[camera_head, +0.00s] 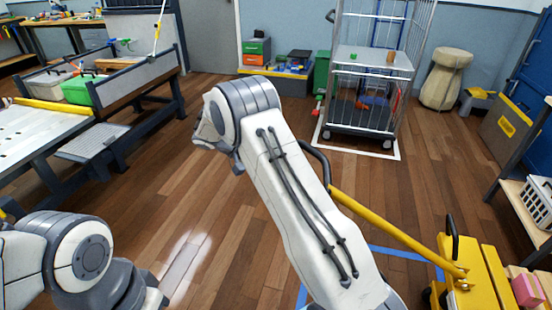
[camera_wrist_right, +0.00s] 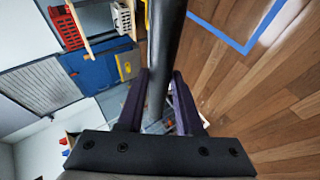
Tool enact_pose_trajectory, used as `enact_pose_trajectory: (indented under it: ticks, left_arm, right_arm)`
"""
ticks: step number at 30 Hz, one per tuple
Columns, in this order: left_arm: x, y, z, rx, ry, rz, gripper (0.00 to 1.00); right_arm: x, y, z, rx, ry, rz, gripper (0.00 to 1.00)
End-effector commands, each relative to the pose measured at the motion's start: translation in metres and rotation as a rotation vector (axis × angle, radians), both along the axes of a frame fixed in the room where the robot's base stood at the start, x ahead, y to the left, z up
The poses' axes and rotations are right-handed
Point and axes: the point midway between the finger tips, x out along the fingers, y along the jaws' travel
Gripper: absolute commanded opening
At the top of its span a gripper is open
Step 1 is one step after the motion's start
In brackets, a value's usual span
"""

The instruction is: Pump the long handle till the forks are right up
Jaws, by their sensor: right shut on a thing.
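A yellow pallet truck (camera_head: 466,286) stands at the lower right, partly cut off by the frame. Its long yellow handle (camera_head: 395,232) slants up and left to a black loop grip (camera_head: 319,158), partly hidden behind my right arm. The yellow forks (camera_head: 503,274) extend to the right; their height above the floor is hard to tell. In the right wrist view, my right gripper (camera_wrist_right: 160,95) is shut on the black bar of the handle grip (camera_wrist_right: 165,50), between its two dark fingers. In the head view that gripper is hidden. My left arm shows at lower left, its gripper out of view.
A pink block (camera_head: 527,290) sits by the forks. Blue tape (camera_head: 400,253) marks the floor. A wire cage trolley (camera_head: 370,95) stands at the back inside white tape. A bench (camera_head: 110,130) with bins is left, a shelf with a white basket (camera_head: 537,203) right. The middle floor is clear.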

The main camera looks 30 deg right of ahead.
Motion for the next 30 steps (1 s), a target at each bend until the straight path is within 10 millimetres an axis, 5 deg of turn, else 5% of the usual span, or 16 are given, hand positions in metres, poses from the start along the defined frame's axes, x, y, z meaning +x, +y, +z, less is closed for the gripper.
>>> enact_pose_trajectory:
  ticks: [16,17,19,30]
  left_arm:
    - [0.0,0.0,-0.006,0.0,0.0,0.0,0.0]
    - [0.0,0.0,-0.006,0.0,0.0,0.0,0.0]
    - [0.0,0.0,-0.006,0.0,0.0,0.0,0.0]
    - [0.0,0.0,-0.005,0.0,0.0,0.0,0.0]
  right_arm:
    - [0.001,-0.001,-0.019,0.012,0.001,-0.008,0.0]
    - [0.0,-0.001,-0.019,0.012,0.001,-0.009,0.43]
    - [0.0,-0.001,-0.019,0.013,0.002,-0.009,0.64]
    - [0.002,-0.002,-0.015,0.009,-0.002,-0.007,0.64]
